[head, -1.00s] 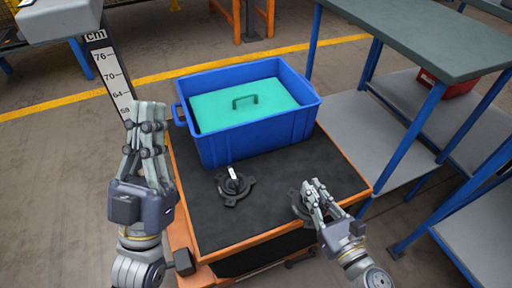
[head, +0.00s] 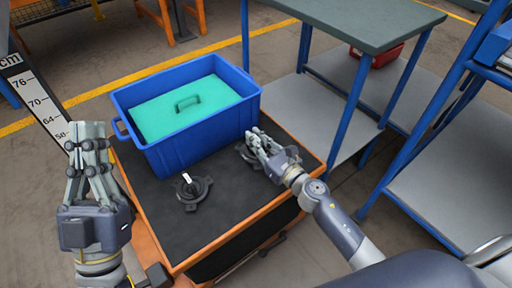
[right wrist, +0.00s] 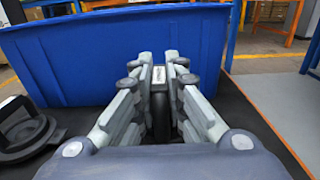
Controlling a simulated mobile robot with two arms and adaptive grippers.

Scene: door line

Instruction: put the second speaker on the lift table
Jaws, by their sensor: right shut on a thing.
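The lift table (head: 222,232) has a black top and orange edges. One dark speaker (head: 189,192), with a lobed base and a white tab, stands upright on it, in front of the blue bin; it also shows at the left of the right wrist view (right wrist: 24,132). My right gripper (head: 258,145) is shut on a second dark speaker (right wrist: 160,100) by its upright middle part, near the table's right edge. Fingers hide much of this speaker; I cannot tell whether its base touches the table. My left gripper (head: 89,130) looks shut and empty, left of the table.
A blue bin (head: 205,128) with a green handled lid inside fills the table's back. A grey-topped bench (head: 350,18) with blue legs and a lower shelf stands right of it. Another blue-framed shelf (head: 455,205) is further right. A height scale (head: 38,100) stands at left.

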